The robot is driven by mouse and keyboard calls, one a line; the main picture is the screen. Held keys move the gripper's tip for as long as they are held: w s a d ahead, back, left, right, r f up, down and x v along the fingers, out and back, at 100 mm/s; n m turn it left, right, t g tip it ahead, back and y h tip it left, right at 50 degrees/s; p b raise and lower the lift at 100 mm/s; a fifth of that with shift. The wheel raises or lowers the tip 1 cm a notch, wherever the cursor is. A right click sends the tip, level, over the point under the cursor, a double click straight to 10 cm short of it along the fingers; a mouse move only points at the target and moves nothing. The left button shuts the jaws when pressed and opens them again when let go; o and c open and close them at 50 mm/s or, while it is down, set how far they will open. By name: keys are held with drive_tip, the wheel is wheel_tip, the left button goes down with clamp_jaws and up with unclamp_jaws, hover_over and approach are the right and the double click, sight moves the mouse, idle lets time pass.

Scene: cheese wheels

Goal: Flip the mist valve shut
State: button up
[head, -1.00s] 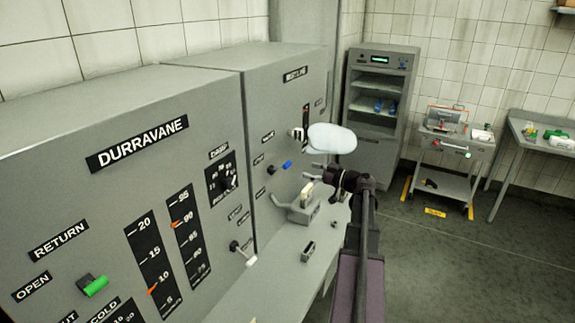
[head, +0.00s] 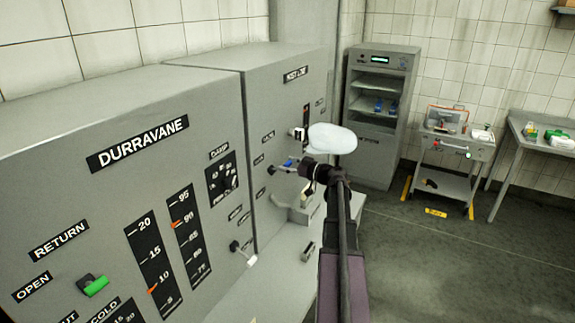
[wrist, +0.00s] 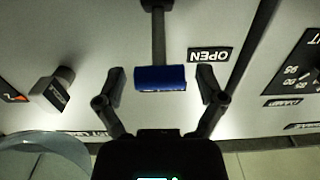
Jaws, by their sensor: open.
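The mist valve's lever has a blue handle (wrist: 160,78) on a grey stem; in the head view the blue handle (head: 288,163) sits on the front of the MIST LINE cabinet (head: 285,110). In the wrist view an OPEN label (wrist: 209,55) shows upside down beside the lever. My gripper (wrist: 160,74) is open, with one finger on each side of the blue handle and visible gaps between. In the head view my gripper (head: 299,166) is close at the handle, partly covering the lever.
A pale rounded thing (head: 332,139) sticks out above the gripper from the same cabinet. The DURRAVANE cabinet (head: 110,195) stands at left with a green handle (head: 96,287) and a white-tipped lever (head: 250,260). A grey ledge (head: 265,285) runs below.

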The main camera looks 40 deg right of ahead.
clamp_jaws()
